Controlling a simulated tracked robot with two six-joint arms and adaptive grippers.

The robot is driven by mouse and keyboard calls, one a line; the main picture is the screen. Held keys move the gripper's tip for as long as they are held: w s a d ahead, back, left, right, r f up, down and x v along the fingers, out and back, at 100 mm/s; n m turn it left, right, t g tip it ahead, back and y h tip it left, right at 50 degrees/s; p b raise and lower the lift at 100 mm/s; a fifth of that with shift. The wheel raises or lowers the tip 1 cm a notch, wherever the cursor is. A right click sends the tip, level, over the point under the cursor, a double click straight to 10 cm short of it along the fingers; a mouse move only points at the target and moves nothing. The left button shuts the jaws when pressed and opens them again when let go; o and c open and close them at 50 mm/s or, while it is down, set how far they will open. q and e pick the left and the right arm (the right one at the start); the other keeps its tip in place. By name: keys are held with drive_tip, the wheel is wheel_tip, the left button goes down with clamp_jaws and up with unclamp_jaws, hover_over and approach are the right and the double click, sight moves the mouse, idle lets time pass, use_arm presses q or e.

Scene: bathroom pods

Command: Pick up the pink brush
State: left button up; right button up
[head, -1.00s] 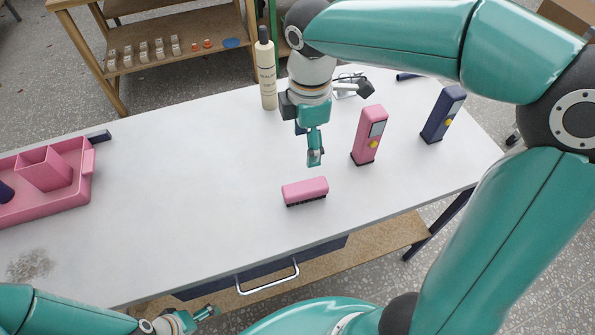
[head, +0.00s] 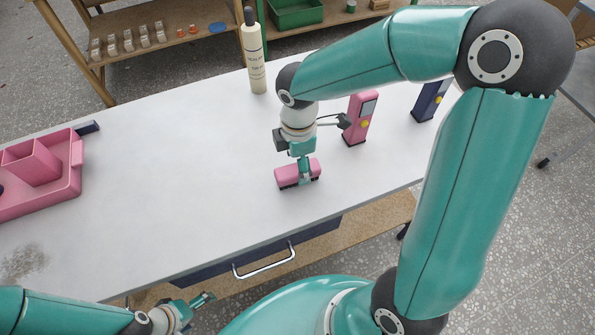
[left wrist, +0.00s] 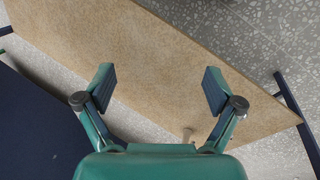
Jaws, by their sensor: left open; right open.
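The pink brush (head: 286,178), a block with dark bristles underneath, lies on the white table near its front edge. My right gripper (head: 305,181) is open and points down at the brush from above. Its fingers overlap the brush in the head view and hide part of it. I cannot tell whether they touch it. My left gripper (head: 207,298) is low at the table's front edge, away from the brush. In the left wrist view my left gripper (left wrist: 158,90) is open and empty, with brown board beyond it.
A pink device (head: 358,118) and a dark blue device (head: 429,101) stand right of the brush. A cream bottle (head: 254,60) stands at the back edge. A pink tray (head: 72,184) is at the left. A drawer handle (head: 265,262) juts out in front. The table's middle left is clear.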

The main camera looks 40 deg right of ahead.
wheel_tip(320, 180, down, 4)
drive_tip(key=shift+a+r, duration=0.1)
drive_tip(key=shift+r, duration=0.15)
drive_tip(key=c, duration=1.3)
